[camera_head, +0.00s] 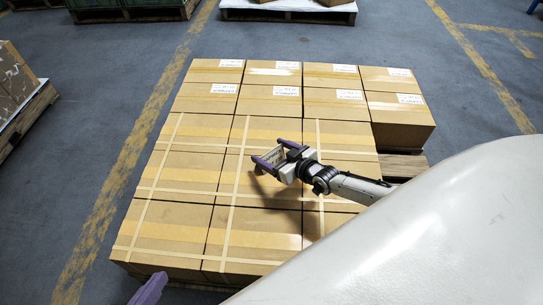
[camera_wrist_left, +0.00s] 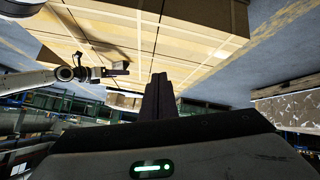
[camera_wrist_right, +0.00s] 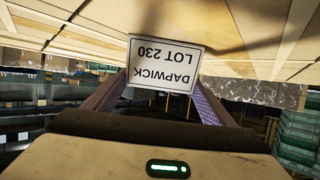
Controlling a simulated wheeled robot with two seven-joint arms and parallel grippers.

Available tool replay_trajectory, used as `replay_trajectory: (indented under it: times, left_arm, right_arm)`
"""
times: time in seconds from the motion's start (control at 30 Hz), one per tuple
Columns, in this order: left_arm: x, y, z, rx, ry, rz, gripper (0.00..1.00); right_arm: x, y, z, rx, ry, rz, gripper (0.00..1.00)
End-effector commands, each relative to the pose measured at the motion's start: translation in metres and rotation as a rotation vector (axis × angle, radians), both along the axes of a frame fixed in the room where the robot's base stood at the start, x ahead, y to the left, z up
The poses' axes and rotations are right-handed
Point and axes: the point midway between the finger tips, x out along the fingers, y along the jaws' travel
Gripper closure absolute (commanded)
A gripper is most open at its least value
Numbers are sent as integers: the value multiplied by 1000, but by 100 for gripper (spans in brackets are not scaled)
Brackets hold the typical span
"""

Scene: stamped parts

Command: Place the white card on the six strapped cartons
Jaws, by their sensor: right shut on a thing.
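The white card (camera_head: 272,157) is held between the fingers of my right gripper (camera_head: 278,157), above the strapped cartons. In the right wrist view the card (camera_wrist_right: 165,63) shows black print, "DAPWICK LOT 230", upside down, inside a dark border. The strapped cartons (camera_head: 185,215) form the near part of the stack, with pale straps crossing their tops. A shadow lies on them below the right gripper, and the card looks clear of the tops. My left gripper (camera_head: 150,290) shows only a purple finger at the bottom edge; in the left wrist view its fingers (camera_wrist_left: 158,98) are together and empty.
Behind the strapped cartons stand unstrapped cartons (camera_head: 270,92) with white labels. The stack sits on a wooden pallet (camera_head: 402,165). Another loaded pallet (camera_head: 28,115) is at the left. Yellow lines mark the grey floor (camera_head: 95,110). A large white surface covers the lower right.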

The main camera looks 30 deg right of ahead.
Motion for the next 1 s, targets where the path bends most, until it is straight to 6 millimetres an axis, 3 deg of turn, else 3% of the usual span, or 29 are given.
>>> replay_trajectory:
  times: [0.27,0.3,0.4,0.77,0.83,1.0]
  left_arm:
    - [0,-1,1,-8,-4,0,100]
    - [0,-1,2,-8,-5,1,100]
    - [0,-1,2,-8,-5,1,100]
    - [0,0,7,-2,-6,1,100]
    - [0,3,10,14,-2,2,100]
    - [-8,17,-13,105,79,0,100]
  right_arm:
    - [0,0,-2,1,-1,0,44]
    - [0,0,-1,1,-1,0,18]
    - [0,0,-1,1,-1,0,4]
    - [-4,-1,3,2,0,-1,4]
    - [-12,-2,7,1,1,-2,4]
    - [-43,-6,23,1,3,-1,4]
